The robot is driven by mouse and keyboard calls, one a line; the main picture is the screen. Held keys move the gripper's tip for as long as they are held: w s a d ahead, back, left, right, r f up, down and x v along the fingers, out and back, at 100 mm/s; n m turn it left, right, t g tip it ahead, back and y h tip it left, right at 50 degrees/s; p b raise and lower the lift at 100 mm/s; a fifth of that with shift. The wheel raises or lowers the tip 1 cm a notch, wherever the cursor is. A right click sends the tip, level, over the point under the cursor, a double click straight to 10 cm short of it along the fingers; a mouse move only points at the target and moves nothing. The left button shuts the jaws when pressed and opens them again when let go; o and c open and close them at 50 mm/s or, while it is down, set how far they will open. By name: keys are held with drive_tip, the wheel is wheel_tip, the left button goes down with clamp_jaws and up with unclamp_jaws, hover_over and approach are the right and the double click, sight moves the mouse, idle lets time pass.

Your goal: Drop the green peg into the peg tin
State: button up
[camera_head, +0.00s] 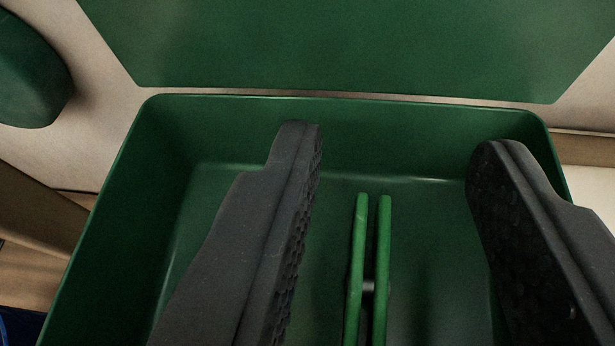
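The peg tin (330,103) is a dark green open box that fills most of the view, with its green lid (350,45) standing open behind it. The green peg (383,240) is bright green with two long prongs and a small grey metal part between them. It shows between my fingers, against the tin's floor, touching neither finger. Its lower end is cut off by the bottom edge of the view. My gripper (395,150) is open, with its two black fingers spread wide over the tin. I cannot tell how far the fingertips are above the tin's floor.
A rounded dark green object (30,70) is at the upper left. A pale surface (60,130) lies behind and to the left of the tin. A brown wooden edge (40,210) runs along the left. A bit of blue shows at the lower left corner.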

idle(0.3)
drive_tip(key=b+v, duration=0.3)
drive_tip(key=v, duration=0.8)
drive_tip(key=b+v, duration=0.2)
drive_tip(key=b, duration=0.4)
drive_tip(key=shift+s+a, duration=0.1)
drive_tip(key=shift+s, duration=0.2)
drive_tip(key=shift+r, duration=0.15)
